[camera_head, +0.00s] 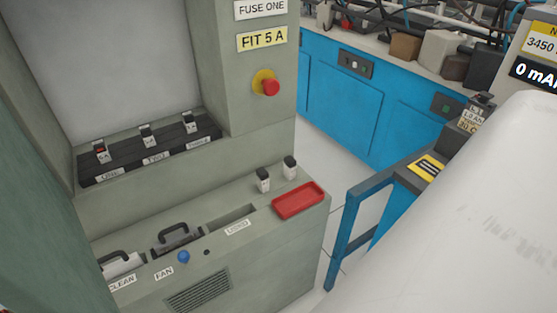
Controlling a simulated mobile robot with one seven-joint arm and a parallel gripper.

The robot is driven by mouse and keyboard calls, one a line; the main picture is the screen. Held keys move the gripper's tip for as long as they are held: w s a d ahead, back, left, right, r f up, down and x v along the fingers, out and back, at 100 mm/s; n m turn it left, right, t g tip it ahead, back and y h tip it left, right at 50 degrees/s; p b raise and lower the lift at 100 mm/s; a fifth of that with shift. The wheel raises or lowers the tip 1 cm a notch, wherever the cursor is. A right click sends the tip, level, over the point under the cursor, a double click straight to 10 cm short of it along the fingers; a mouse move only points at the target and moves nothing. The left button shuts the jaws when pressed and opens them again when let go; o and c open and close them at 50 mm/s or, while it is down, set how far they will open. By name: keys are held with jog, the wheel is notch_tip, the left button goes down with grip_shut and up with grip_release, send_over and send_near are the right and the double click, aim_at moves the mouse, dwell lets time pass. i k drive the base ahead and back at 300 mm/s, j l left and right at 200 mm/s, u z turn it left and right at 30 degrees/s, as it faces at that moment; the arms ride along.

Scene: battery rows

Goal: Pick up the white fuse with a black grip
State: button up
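Two small white fuses with black grips stand upright on the grey cabinet's ledge: a left fuse (263,184) and a right fuse (290,171). They stand close together but apart, just behind a red tray (299,200). In the cabinet's recess a black fuse block (125,166) carries a fuse with a red mark (101,153) above the leftmost label. A middle fuse (148,138) and a right-hand fuse (190,124), both pale and dark, sit in the same block. My gripper is not in view; a large white part, probably my arm, fills the lower right.
The ledge also has a slot (231,217) and black-handled pieces (174,236). A red stop button (267,85) is on the pillar under the "FIT 5 A" label (262,40). A blue rail frame (345,220) stands to the right of the ledge.

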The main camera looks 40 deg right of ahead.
aim_at(100, 147)
jog(key=l+u, duration=0.15)
jog(key=l, duration=0.6)
jog(key=l+z, duration=0.3)
jog(key=k+l+z, duration=0.1)
jog(key=z, duration=0.2)
jog(key=j+z, duration=0.35)
jog(key=l, duration=0.1)
